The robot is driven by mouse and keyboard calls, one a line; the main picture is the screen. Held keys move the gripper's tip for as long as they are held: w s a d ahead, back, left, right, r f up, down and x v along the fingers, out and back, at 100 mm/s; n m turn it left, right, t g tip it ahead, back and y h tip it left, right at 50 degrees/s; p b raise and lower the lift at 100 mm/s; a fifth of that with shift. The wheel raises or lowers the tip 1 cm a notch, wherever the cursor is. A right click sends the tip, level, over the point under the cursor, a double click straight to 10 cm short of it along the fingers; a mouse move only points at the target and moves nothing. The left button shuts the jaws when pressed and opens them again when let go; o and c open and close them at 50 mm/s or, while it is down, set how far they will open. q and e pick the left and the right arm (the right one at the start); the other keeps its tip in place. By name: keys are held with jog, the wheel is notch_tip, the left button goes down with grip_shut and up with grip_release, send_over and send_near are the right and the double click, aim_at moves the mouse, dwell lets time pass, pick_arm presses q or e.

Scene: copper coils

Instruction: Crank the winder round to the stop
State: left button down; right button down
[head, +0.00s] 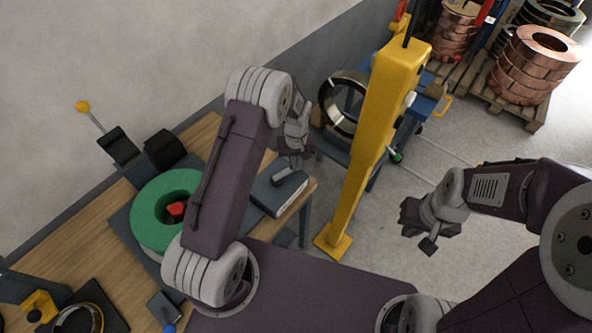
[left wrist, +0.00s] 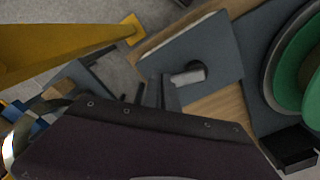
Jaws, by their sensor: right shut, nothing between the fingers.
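A green ring-shaped reel (head: 150,215) with a red hub (head: 175,209) sits on the wooden bench at left. It shows at the right edge of the left wrist view (left wrist: 291,70). A flat grey box (head: 268,196) stands at the bench's right end. A light grey handle-like cylinder (left wrist: 187,77) lies over a dark round opening in it. My left gripper (head: 294,152) hangs above the box, its fingers close beside the cylinder; whether they touch it or are open I cannot tell. My right gripper (head: 429,240) is shut and empty over the floor.
A yellow post (head: 370,140) stands right of the bench, close to my left arm. Behind it is a blue stand with a dark ring (head: 343,104). Copper coils (head: 533,66) stand on pallets at back right. A yellow-knobbed lever (head: 83,107) rises behind the bench. The floor at right is mostly clear.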

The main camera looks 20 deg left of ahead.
pick_arm(q)
jog(key=shift+w+f, duration=0.1)
jog(key=shift+w, duration=0.1)
jog(key=shift+w+a, duration=0.15)
jog(key=shift+a, duration=0.1)
jog(key=shift+w+a, duration=0.75)
jog(key=shift+w, duration=0.1)
jog(key=shift+s, duration=0.1)
